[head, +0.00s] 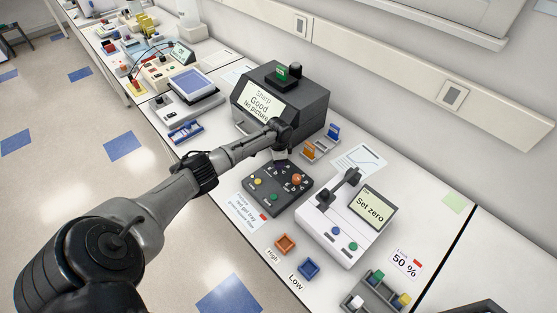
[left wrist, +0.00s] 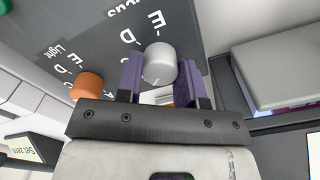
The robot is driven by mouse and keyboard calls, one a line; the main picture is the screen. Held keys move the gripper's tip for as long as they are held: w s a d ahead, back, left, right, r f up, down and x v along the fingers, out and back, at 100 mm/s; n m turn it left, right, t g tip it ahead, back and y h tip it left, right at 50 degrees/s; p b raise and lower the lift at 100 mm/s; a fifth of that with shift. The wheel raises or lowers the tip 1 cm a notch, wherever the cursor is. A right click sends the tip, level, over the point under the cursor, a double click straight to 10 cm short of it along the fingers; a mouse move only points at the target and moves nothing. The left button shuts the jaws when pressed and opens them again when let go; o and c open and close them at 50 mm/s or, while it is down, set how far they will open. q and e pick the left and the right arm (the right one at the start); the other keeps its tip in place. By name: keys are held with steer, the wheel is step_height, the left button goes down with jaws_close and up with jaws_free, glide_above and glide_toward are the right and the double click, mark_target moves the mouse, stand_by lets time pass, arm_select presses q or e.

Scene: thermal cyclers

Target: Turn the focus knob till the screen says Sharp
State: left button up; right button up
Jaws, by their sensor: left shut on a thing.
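The dark control panel (head: 272,198) lies on the bench in front of the dark imager, whose screen (head: 262,104) shows a faint "Sharp" above "Good" and "No picture". My left gripper (head: 280,157) reaches down at the panel's far edge and hides the knob there in the head view. In the left wrist view, its purple fingers (left wrist: 160,80) are shut on the pale grey focus knob (left wrist: 158,62), one on each side. Letters C, D and E and a partly cut-off "Focus" label show near the knob. My right gripper is not in view.
An orange light knob (left wrist: 87,84) sits close beside the gripper. A white device reading "Set zero" (head: 370,207) stands to the right. Orange and blue pieces stand behind the panel.

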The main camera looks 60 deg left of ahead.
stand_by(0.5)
arm_select(q)
steer(key=o, duration=0.9)
steer(key=shift+r, duration=0.6)
step_height(320, 180, up, 13)
steer(key=shift+f, duration=0.15)
